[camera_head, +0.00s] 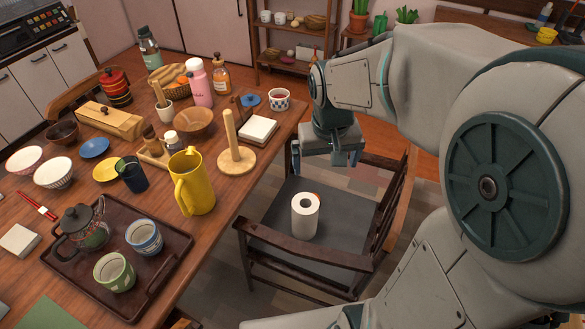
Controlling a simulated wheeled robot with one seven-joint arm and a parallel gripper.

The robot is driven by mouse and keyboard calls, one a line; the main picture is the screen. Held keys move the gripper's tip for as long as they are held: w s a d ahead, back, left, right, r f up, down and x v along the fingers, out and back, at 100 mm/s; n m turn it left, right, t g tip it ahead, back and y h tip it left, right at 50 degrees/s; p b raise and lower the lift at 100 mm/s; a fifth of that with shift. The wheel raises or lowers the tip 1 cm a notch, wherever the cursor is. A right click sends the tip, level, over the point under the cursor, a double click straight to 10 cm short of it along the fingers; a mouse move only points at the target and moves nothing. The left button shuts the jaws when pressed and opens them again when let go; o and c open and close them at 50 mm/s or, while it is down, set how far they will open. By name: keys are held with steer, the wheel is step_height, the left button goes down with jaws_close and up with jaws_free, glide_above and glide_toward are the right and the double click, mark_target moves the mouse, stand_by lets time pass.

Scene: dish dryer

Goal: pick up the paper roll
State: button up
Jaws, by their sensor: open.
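The paper roll (304,222) is white with a dark core hole. It stands upright on the dark grey seat of a wooden chair (268,243). My gripper (326,168) hangs above the far side of the seat, beyond the roll in the picture and apart from it. Its fingers point downward and it holds nothing that I can see. The tips are partly hard to make out against the chair.
The chair's armrest and backrest (393,200) stand around the seat. The wooden table (210,245) to the left is crowded with a yellow pitcher (193,185), a wooden paper holder (237,158), a tray (172,257) with cups and a teapot. A shelf (285,62) stands behind.

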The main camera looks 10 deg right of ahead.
steer(key=g+b, duration=0.2)
steer(key=b, duration=1)
glide_above(307, 200)
steer(key=s, duration=0.2)
step_height(307, 200, down, 25)
steer(key=f, duration=0.2)
steer(key=f+b, duration=0.1)
steer(key=f, duration=0.2)
steer(key=f+b, duration=0.1)
steer(key=f, duration=0.1)
steer(key=shift+w+a+f, duration=0.15)
steer(key=shift+w+f, duration=0.1)
steer(key=shift+f, duration=0.1)
steer(key=shift+a+f+b, duration=0.15)
steer(key=shift+f+b, duration=0.4)
steer(key=shift+f, duration=0.9)
steer(key=shift+a+f+b, duration=0.15)
steer(key=shift+f+b, duration=0.35)
steer(key=shift+f, duration=0.95)
steer(key=c, duration=0.9)
